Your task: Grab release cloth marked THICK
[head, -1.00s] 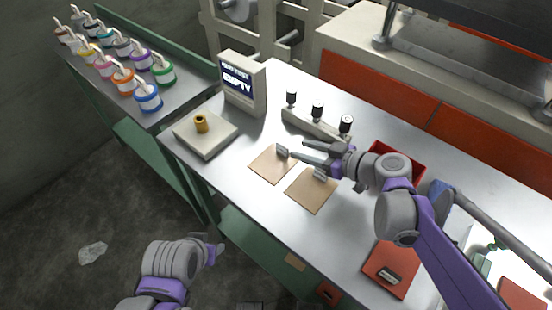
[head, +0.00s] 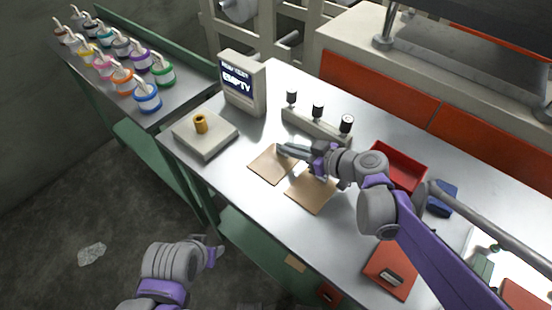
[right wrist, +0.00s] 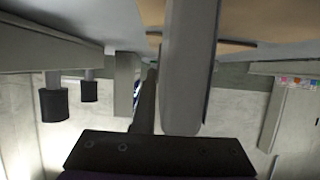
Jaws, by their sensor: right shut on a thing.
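Two tan square sheets, which look like the release cloths, lie on the metal table in the head view: a left one (head: 268,165) and a right one (head: 309,193). No marking is legible on either, so I cannot tell which is THICK. My right gripper (head: 284,150) reaches in low from the right and is shut at the far right edge of the left cloth, where a grey tab stood; its fingers hide the tab. In the right wrist view, tan cloth (right wrist: 240,17) shows beside a large grey finger. My left gripper (head: 214,249) hangs off the table's front; its jaws are unclear.
A stand with several black-topped posts (head: 317,124) is just behind my right gripper. A screen reading EMPTY (head: 240,82), a pale block with a brass cylinder (head: 206,136) and a red tray (head: 397,166) are nearby. Paint pots (head: 122,81) fill the left bench.

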